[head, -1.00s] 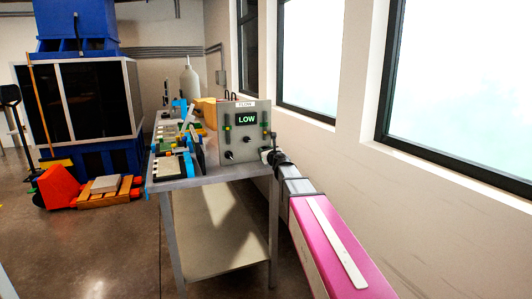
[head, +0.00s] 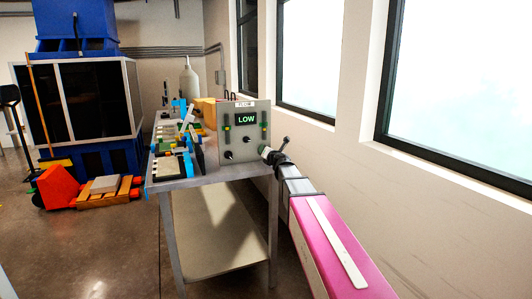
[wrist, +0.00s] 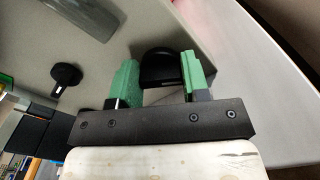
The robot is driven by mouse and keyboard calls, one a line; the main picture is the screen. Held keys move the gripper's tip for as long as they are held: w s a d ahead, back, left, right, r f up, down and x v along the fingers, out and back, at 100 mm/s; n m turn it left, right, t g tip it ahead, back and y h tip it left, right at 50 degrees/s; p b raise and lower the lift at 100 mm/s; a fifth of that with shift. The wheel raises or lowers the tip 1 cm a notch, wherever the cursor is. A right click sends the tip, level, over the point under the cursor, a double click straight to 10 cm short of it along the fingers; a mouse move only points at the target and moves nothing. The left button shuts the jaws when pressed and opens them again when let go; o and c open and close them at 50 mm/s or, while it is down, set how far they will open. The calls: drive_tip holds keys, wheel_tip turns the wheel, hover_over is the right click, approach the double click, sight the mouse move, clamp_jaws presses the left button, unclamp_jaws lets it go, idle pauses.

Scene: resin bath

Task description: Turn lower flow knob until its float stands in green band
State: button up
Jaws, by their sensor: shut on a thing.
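The grey flow panel (head: 232,148) stands on the bench with a green LOW display (head: 246,119). A left tube (head: 227,122) and a right tube (head: 265,119) carry green marks; the floats are too small to read against the bands. Dark knobs show at the panel's lower left (head: 229,155) and middle (head: 247,140). My gripper (head: 266,152) is at the panel's lower right edge. In the wrist view its green pads are shut on a black knob (wrist: 160,67), one pad each side. Another black knob (wrist: 67,76) stands free to the left.
The grey bench (head: 190,183) holds several small items left of the panel. The wall with windows (head: 310,60) runs close along the right of my arm. A blue machine (head: 85,100) and a pallet (head: 105,191) are at the left. Floor is clear in front.

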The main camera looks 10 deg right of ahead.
drive_tip(key=shift+m, duration=0.9)
drive_tip(key=o, duration=0.9)
drive_tip(key=shift+s, duration=0.1)
drive_tip(key=v, duration=1)
drive_tip(key=shift+s+d, duration=0.1)
drive_tip(key=shift+s, duration=0.2)
